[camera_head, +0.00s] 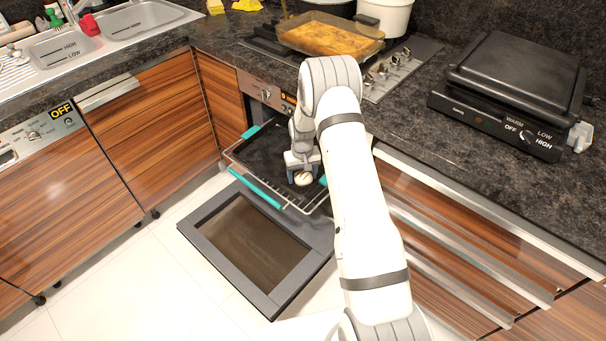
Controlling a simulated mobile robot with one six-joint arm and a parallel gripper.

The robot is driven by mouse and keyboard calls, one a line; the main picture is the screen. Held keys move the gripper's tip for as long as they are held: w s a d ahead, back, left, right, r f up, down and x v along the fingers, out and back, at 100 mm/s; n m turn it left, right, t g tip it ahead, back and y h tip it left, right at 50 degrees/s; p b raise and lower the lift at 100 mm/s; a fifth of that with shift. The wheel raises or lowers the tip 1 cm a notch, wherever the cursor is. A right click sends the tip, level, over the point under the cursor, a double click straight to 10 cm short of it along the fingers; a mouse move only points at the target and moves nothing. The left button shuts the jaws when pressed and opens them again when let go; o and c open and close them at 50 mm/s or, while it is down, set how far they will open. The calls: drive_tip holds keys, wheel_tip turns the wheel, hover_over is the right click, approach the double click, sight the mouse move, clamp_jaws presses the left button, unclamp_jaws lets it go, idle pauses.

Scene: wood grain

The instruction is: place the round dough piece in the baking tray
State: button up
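The round dough piece (303,179) is small, pale and cream-coloured. It shows at the lower end of my gripper (303,172), which points down over the front right part of the pulled-out oven rack. The dark baking tray (262,154) lies on that rack, with teal pieces at its edges. The fingers are beside the dough, but I cannot tell whether they grip it or stand apart from it. I also cannot tell whether the dough touches the tray. My arm hides the right side of the tray.
The oven door (252,240) is folded down below the wire rack (296,205). A glass dish of yellow-brown food (330,38) and a white pot (385,14) stand on the hob above. A black grill (515,85) sits on the right counter. The floor at left is clear.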

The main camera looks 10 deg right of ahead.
drive_tip(key=shift+o, duration=0.6)
drive_tip(key=shift+r, duration=0.1)
